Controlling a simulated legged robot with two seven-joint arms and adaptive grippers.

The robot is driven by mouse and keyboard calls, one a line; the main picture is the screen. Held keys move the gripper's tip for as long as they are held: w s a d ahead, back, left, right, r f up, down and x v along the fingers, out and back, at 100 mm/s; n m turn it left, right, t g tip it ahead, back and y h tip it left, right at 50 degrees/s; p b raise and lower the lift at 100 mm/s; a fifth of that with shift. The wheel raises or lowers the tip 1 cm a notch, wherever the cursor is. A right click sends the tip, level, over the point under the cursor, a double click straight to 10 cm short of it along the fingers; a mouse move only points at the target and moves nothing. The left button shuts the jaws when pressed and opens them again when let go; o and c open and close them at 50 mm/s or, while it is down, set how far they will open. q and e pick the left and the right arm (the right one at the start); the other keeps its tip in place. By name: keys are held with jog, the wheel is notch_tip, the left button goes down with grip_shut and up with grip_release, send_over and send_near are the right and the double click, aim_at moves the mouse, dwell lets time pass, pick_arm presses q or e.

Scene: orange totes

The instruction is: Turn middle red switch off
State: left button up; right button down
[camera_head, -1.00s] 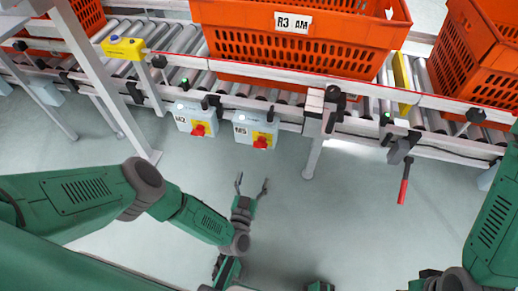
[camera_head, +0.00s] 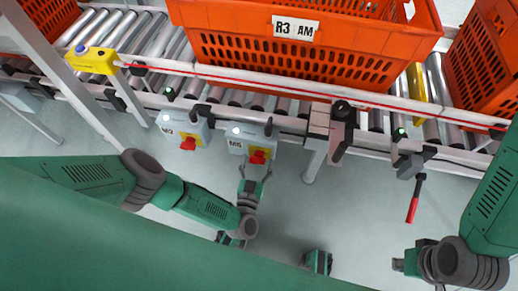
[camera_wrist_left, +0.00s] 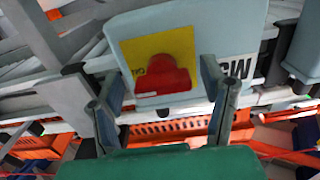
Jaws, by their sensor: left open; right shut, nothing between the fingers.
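Two pale boxes with red switches on yellow plates hang under the conveyor. In the left wrist view this red switch (camera_wrist_left: 162,75) sits between the two open fingers of the left gripper (camera_wrist_left: 162,92), with no clear contact. Another red switch (camera_head: 187,143) is on the box to its left (camera_head: 176,125).
A roller conveyor (camera_head: 160,40) carries an orange tote (camera_head: 300,50) labelled R3 AM. A red-handled lever (camera_head: 413,208) hangs at the right. A yellow box with a blue button (camera_head: 92,60) is at the left. Open floor lies below the rail.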

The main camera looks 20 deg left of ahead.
pick_arm(q)
jog(key=shift+w+a, duration=0.15)
jog(key=c, duration=1.2)
